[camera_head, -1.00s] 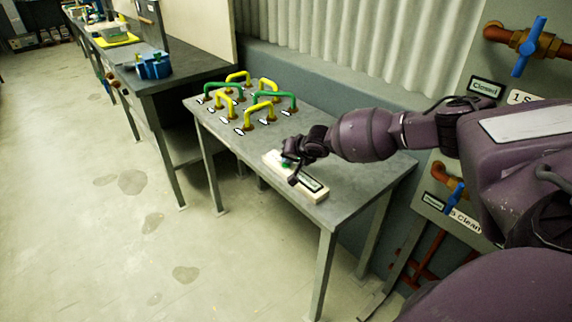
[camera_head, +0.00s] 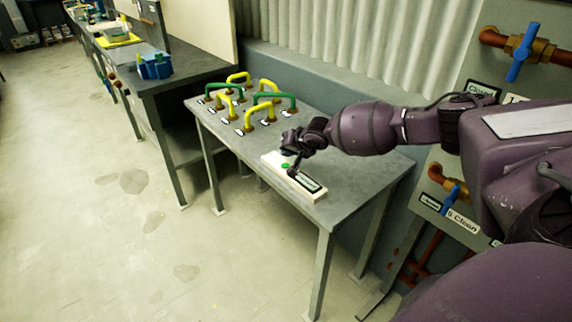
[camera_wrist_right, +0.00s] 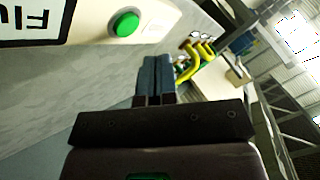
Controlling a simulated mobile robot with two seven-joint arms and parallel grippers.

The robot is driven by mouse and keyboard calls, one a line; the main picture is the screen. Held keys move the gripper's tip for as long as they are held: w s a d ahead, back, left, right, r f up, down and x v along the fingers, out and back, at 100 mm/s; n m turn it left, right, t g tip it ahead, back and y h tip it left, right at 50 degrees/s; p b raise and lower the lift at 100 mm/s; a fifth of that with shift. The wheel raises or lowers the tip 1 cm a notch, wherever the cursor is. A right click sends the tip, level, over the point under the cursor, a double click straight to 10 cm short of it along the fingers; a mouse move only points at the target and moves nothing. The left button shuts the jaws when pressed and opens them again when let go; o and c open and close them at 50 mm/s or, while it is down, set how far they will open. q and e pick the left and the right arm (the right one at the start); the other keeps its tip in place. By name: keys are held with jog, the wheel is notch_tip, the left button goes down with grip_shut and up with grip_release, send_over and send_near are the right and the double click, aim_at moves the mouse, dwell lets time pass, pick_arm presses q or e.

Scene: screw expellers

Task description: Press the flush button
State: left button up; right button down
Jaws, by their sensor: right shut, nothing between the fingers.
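The flush button is a round green button (camera_head: 285,166) on a cream panel (camera_head: 316,196) lying on the grey metal table. In the right wrist view the green button (camera_wrist_right: 125,23) shows at the top, beside a black-framed label reading "Flu" upside down (camera_wrist_right: 30,22). My right gripper (camera_head: 287,143) is just beyond the button in the head view, over the panel's far end. In the right wrist view its fingers (camera_wrist_right: 155,75) are together and empty, below and right of the button, apart from it. My left gripper is in neither view.
Several yellow and green handles (camera_head: 260,113) stand on the grey table (camera_head: 340,205) behind the panel. Pipes with blue valve handles (camera_head: 525,50) are on the right wall. A dark bench (camera_head: 190,70) with a blue box (camera_head: 155,66) stands at left. The floor at left is clear.

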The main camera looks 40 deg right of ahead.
aim_at(287, 164)
jog(key=shift+r+p, duration=0.7)
jog(key=shift+r, duration=1.05)
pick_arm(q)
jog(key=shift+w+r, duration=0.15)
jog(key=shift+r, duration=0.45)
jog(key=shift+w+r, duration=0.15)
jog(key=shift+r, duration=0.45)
pick_arm(e)
jog(key=shift+f, duration=0.1)
